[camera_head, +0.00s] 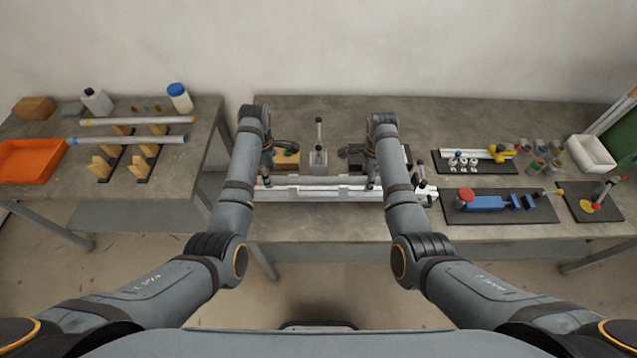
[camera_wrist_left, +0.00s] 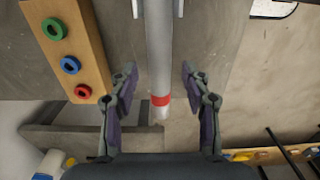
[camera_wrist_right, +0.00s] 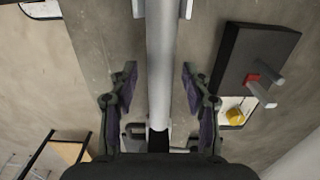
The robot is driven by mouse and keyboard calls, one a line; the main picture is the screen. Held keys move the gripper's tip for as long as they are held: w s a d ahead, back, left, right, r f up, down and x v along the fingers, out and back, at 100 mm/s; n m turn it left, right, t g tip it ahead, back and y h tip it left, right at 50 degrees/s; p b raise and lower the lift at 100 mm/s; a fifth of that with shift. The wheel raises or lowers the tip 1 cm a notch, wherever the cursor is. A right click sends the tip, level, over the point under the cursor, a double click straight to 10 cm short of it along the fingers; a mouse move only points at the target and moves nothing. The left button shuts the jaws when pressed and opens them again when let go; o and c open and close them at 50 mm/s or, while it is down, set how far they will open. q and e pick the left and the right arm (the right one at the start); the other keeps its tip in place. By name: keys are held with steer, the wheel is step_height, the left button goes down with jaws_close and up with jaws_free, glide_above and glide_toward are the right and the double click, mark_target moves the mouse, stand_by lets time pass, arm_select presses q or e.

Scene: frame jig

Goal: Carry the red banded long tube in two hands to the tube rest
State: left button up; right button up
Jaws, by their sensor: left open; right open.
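The red banded long tube (camera_head: 318,181) is pale grey and lies across the front of the middle table in the head view. In the left wrist view its red band (camera_wrist_left: 160,99) shows near one end, between the fingers of my left gripper (camera_wrist_left: 156,85). My left gripper is open around the tube without closing on it. My right gripper (camera_wrist_right: 157,85) is open, with the grey tube (camera_wrist_right: 159,60) between its fingers. The wooden tube rest (camera_head: 103,167) stands on the left table, with a blue banded tube (camera_head: 128,140) and a yellow banded tube (camera_head: 137,121) across its supports.
A wooden block with coloured rings (camera_wrist_left: 66,50) stands beside the tube. An orange tray (camera_head: 30,160) and bottles are on the left table. A gap separates the two tables. A blue clamp-like tool (camera_head: 487,202) lies on a dark mat to the right.

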arm_select(q)
step_height(320, 180, up, 10)
arm_select(e)
step_height(320, 180, up, 12)
stand_by(0.5)
arm_select(q)
steer(key=shift+s, duration=0.1)
stand_by(0.3)
